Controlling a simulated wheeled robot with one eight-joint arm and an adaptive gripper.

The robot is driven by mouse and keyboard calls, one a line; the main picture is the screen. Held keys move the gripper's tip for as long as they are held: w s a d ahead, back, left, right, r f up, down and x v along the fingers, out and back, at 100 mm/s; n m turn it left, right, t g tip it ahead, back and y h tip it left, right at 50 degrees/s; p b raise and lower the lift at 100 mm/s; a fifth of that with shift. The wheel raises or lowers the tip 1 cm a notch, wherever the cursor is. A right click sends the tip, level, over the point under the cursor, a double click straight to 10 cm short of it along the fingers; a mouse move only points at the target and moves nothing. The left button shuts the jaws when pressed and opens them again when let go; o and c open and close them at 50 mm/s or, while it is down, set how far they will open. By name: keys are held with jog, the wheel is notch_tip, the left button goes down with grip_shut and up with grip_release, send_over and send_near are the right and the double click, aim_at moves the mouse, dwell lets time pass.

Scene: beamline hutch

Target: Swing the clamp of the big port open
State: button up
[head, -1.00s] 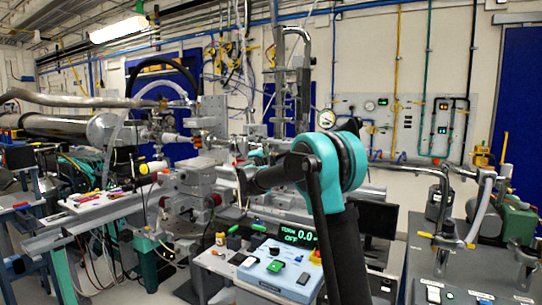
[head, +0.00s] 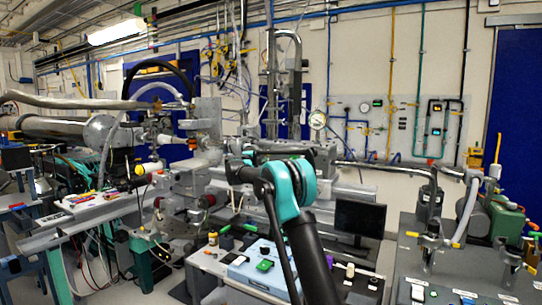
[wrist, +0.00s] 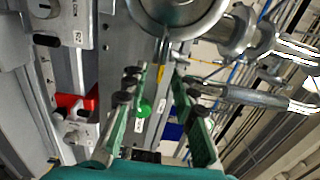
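In the wrist view my gripper (wrist: 156,82) is open, with its two green fingers apart and nothing clearly held between them. A large round metal flange (wrist: 180,12), perhaps the big port, is cut off by the top edge, just beyond the fingertips. A grey rod-like handle (wrist: 258,97) with a rounded tip lies right of the right finger; I cannot tell whether it belongs to the clamp. In the head view my arm reaches toward the beamline, and the fingertips cannot be made out.
A red part (wrist: 77,103) and grey housings stand left of the fingers in the wrist view. In the head view a blue control box (head: 262,268) sits on the near bench below my arm. A dark monitor (head: 360,219) and a pump bench (head: 455,265) are to the right.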

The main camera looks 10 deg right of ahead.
jog(key=x, duration=0.7)
jog(key=shift+c, duration=0.4)
jog(key=shift+s, duration=0.1)
grip_shut()
